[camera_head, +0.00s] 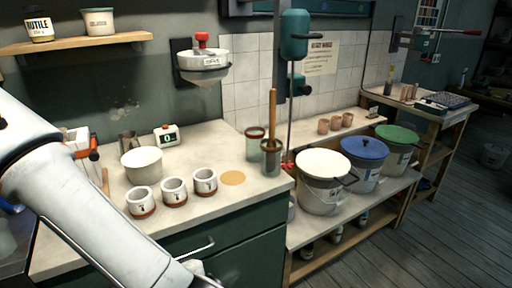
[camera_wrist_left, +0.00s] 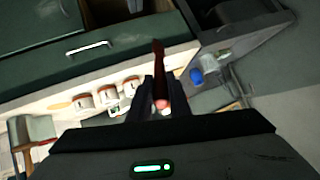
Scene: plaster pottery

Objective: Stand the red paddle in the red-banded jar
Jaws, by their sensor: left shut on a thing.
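The red paddle (camera_wrist_left: 158,62) shows in the left wrist view as a dark red bar with a pinkish end, held between the dark fingers of my left gripper (camera_wrist_left: 155,92). The gripper is shut on it. In the head view my left arm comes in from the left and runs out at the bottom edge, so the paddle is not visible there. The red-banded jar (camera_head: 254,148), greenish and see-through with a red band at its rim, stands upright at the back right of the counter. My right gripper is not in view.
A second jar (camera_head: 271,160) with a wooden stick stands close beside the red-banded jar, to its front right. Three cups (camera_head: 174,190), a white bowl (camera_head: 141,164) and a small scale (camera_head: 166,135) are on the counter. Lidded buckets (camera_head: 322,182) stand to the right.

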